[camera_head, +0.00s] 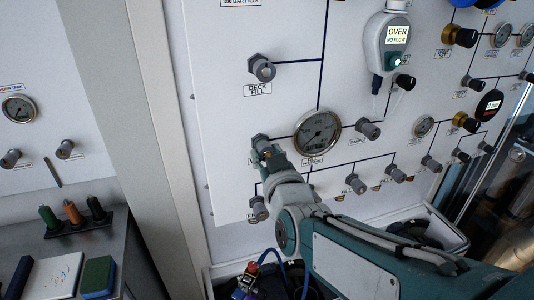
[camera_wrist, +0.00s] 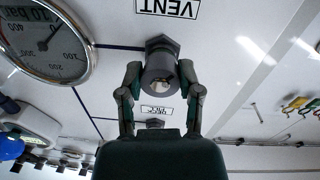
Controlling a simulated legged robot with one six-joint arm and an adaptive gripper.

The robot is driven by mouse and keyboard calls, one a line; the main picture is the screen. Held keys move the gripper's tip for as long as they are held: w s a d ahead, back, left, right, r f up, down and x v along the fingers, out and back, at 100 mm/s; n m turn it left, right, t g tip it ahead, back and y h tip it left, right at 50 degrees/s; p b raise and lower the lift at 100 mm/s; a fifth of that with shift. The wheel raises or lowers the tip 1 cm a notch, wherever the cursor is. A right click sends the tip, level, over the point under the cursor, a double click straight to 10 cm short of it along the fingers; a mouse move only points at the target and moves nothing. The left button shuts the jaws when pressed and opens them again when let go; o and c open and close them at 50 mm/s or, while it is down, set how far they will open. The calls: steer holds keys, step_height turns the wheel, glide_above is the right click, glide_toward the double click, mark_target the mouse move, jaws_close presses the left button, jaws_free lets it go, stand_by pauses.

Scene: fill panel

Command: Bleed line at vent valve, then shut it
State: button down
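The vent valve (camera_wrist: 160,82) is a grey knob on a hex fitting, with a VENT label (camera_wrist: 167,7) that appears upside down in the wrist view. My gripper (camera_wrist: 160,78) has one finger on each side of this knob. The fingertips look pressed against its sides, with no clear gap. In the head view my gripper (camera_head: 262,150) is at the valve left of the large round gauge (camera_head: 317,132) and mostly covers it. The gauge also shows in the wrist view (camera_wrist: 40,45), with its dark needle visible. The knob's turn position cannot be told.
The deck fill valve (camera_head: 262,68) is above. A grey-white device (camera_head: 392,45) on the panel reads "OVER NO FLOW". Several more valves and gauges fill the panel's right side. A bench (camera_head: 75,240) with coloured-handled tools stands at left. Open cases lie below the panel.

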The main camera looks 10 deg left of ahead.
steer(key=shift+m, duration=0.9)
steer(key=c, duration=0.6)
jaws_free()
steer(key=shift+c, duration=0.2)
steer(key=o, duration=0.4)
steer(key=shift+w, duration=0.1)
steer(key=shift+a, duration=0.15)
steer(key=v, duration=1.2)
